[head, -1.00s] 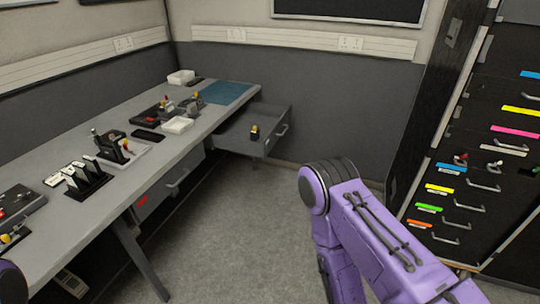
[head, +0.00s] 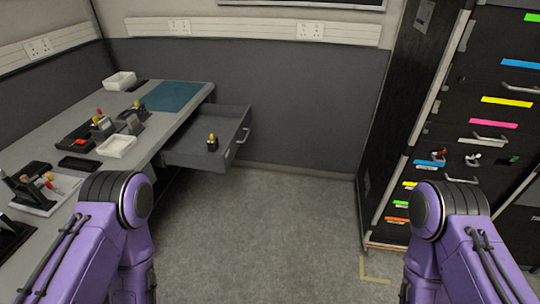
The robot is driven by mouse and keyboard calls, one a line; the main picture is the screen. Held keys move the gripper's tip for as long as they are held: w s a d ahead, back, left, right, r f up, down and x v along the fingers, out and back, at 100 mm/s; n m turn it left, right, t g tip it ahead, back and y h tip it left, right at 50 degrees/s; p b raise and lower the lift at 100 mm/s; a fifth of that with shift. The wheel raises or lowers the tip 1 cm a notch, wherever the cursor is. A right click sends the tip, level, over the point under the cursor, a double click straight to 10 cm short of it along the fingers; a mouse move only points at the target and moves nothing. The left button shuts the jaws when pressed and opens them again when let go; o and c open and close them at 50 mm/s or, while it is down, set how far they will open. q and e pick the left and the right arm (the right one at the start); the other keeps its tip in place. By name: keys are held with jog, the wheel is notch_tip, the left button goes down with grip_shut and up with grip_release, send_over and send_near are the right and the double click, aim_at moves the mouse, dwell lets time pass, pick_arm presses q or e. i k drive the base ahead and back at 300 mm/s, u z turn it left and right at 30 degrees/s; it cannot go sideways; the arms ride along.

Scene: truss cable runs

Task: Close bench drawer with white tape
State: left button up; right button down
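An open grey drawer (head: 238,138) sticks out from the far end of the bench, below the tabletop. Its front panel and handle face right, and a small dark item with a yellow top (head: 212,142) stands inside it. I cannot make out tape on its front from this angle. My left arm comes in at the lower left and my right arm at the lower right. Both show only their purple upper links. Neither gripper is in view. No part of my arms touches the drawer.
The grey bench (head: 182,135) along the left carries white trays (head: 117,146), a blue mat (head: 173,96) and small devices. A tall black cabinet (head: 425,120) with coloured labels stands at the right. The grey floor (head: 275,225) between them is clear.

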aim_at(187, 147)
jog(key=z, duration=0.1)
jog(key=i, duration=0.85)
jog(key=u, duration=0.65)
jog(key=i, duration=0.4)
jog(key=u, duration=0.3)
